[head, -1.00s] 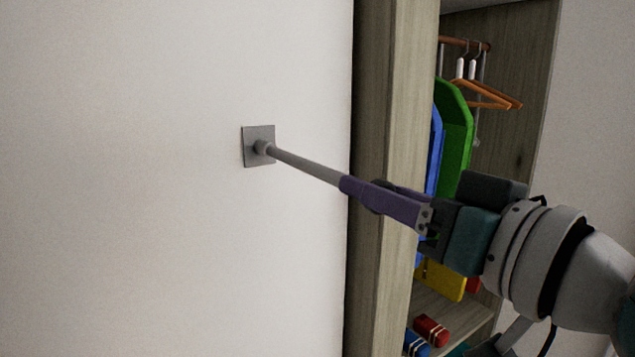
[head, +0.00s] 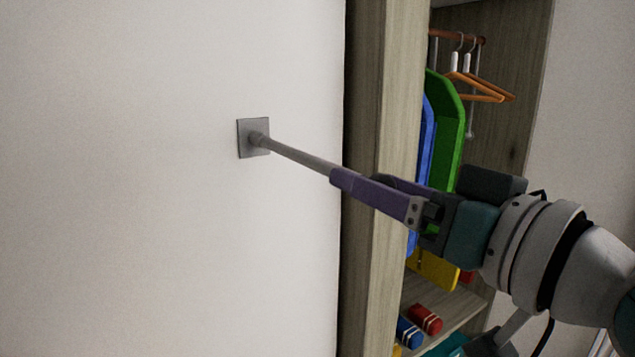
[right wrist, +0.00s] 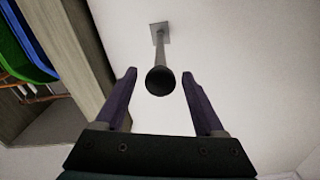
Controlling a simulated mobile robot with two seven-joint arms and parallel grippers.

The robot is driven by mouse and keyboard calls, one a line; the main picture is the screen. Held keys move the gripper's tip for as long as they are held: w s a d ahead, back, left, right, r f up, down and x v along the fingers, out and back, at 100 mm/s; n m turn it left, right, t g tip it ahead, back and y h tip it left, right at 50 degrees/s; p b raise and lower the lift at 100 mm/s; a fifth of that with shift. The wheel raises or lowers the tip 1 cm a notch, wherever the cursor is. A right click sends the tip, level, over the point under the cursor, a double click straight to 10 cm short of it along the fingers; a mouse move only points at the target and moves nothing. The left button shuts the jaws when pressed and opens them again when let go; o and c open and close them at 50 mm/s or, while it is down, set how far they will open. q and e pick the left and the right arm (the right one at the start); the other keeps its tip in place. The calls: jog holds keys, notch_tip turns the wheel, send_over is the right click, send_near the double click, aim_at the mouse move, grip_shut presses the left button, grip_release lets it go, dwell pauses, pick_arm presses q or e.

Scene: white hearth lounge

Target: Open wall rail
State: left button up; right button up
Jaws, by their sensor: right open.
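The wall rail (head: 298,156) is a thin grey rod that sticks out from a square grey plate (head: 253,138) on the white wall. In the right wrist view the rail's dark round end (right wrist: 160,81) points at the camera, with the plate (right wrist: 159,28) behind it. My right gripper (head: 345,179), with purple fingers, is open at the rail's near end. In the right wrist view its fingers (right wrist: 159,75) stand on either side of the round end with a gap on both sides. The near finger hides the rail's end in the head view. My left gripper is not in view.
An open wardrobe stands right of the wall, with a pale wooden side panel (head: 383,150) close behind my right gripper. Inside are orange hangers (head: 482,88), a green panel-like item (head: 448,120), a blue one and rolled items on a shelf. The wall left of the plate is bare.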

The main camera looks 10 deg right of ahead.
jog(key=shift+s+d+f, duration=0.1)
jog(key=shift+s+d, duration=0.05)
jog(key=shift+s, duration=0.15)
jog(key=b+v, duration=0.4)
jog(key=v, duration=0.5)
jog(key=shift+b, duration=0.4)
jog(key=shift+s, duration=0.1)
